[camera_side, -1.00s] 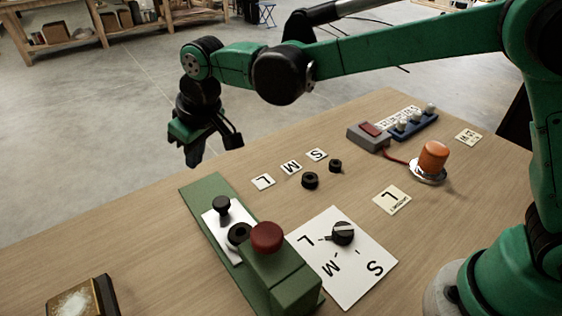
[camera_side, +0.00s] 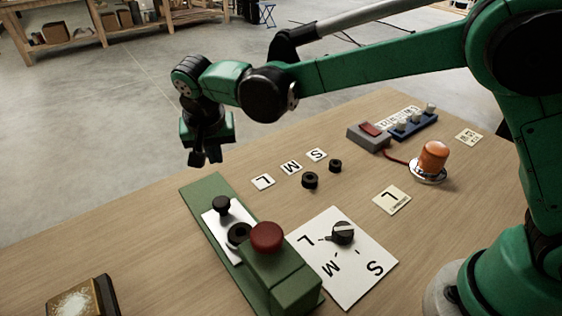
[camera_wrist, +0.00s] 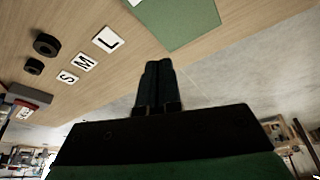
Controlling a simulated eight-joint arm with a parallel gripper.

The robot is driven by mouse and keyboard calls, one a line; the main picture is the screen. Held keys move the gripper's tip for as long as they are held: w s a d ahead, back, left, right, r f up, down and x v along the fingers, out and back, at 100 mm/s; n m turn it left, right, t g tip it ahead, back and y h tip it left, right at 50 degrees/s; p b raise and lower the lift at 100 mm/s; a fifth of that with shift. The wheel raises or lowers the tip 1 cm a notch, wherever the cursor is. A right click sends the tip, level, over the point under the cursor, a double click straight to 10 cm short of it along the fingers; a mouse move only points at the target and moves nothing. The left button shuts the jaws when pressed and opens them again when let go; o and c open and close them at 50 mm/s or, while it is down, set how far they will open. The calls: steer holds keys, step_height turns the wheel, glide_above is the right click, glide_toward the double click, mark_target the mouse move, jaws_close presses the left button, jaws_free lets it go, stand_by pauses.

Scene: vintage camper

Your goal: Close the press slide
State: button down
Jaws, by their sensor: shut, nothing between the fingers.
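The press is a green base (camera_side: 204,187) with a green block (camera_side: 281,275) at its near end, topped by a red mushroom button (camera_side: 267,237). A white slide plate (camera_side: 218,222) lies on the base and sticks out from the block. It carries a black knob (camera_side: 222,205) and a black ring (camera_side: 239,235), the ring close to the block. My gripper (camera_side: 206,160) is shut and empty in the air, above and beyond the far end of the base. In the wrist view its fingers (camera_wrist: 158,85) are together, and a corner of the green base (camera_wrist: 180,22) shows.
Two black rings (camera_side: 310,180) lie beside the L, M and S cards (camera_side: 291,167). A dial card (camera_side: 342,270) with a black knob lies right of the press. An open box (camera_side: 82,300) is front left.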

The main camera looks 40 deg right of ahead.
mark_target(246, 225)
steer(key=x, duration=0.5)
steer(key=shift+f, duration=0.25)
steer(key=shift+s+a+f, duration=0.1)
steer(key=shift+s+a, duration=0.15)
steer(key=shift+s, duration=0.3)
steer(key=shift+s+a+f, duration=0.15)
steer(key=shift+s+a, duration=0.15)
steer(key=shift+s, duration=0.3)
steer(key=shift+s+a, duration=0.25)
steer(key=shift+s, duration=0.3)
steer(key=shift+s, duration=0.15)
steer(key=s, duration=0.8)
steer(key=shift+s, duration=0.25)
